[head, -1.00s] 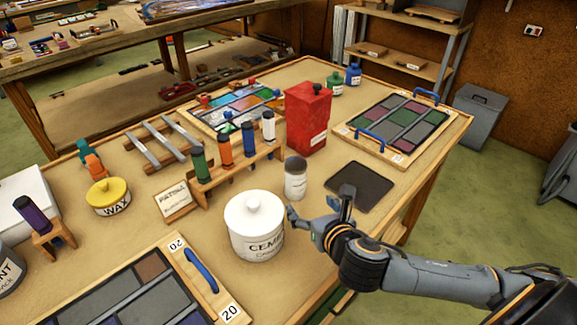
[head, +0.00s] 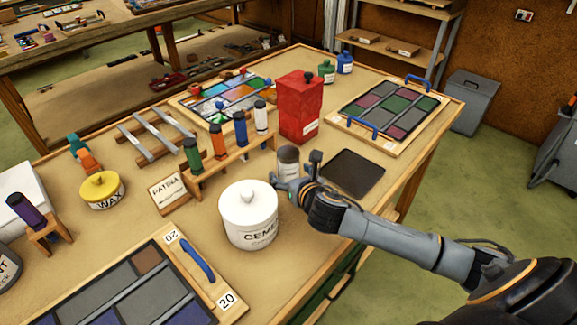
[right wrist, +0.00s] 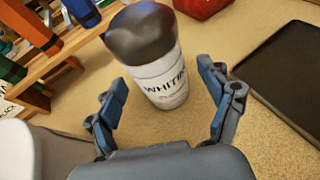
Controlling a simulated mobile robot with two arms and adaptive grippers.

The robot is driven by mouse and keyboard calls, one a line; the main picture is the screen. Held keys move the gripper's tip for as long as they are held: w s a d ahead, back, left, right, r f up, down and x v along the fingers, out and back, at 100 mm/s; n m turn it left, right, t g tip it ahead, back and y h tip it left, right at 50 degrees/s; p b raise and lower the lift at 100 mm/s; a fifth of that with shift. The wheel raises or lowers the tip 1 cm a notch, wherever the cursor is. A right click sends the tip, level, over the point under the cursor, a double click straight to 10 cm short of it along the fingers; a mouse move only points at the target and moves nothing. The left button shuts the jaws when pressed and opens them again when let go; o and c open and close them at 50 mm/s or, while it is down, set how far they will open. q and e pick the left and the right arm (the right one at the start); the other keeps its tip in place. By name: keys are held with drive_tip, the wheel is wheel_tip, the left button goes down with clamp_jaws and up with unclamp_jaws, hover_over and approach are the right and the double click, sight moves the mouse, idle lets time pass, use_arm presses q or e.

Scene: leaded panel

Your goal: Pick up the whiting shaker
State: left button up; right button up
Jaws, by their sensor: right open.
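The whiting shaker (head: 288,160) is a small white cylinder with a dark grey top, standing on the table behind the white cement jar. In the right wrist view the shaker (right wrist: 155,62) fills the upper middle, and its label reads "WHITI...". My right gripper (head: 296,172) is open at the shaker's near side. In the right wrist view its two blue-padded fingers (right wrist: 165,100) stand apart, one on each side of the shaker's lower part, with gaps visible. In the head view the gripper hides the shaker's lower part. My left gripper is not in view.
The cement jar (head: 249,214) stands close to the left of my gripper. A dark flat pad (head: 353,174) lies to the right. A red container (head: 300,108) and a wooden rack (head: 232,163) of coloured bottles stand behind. A leaded panel (head: 389,108) lies at the far right.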

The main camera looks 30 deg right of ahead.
drive_tip(key=shift+x, duration=1.3)
drive_tip(key=shift+r, duration=0.1)
drive_tip(key=c, duration=1.5)
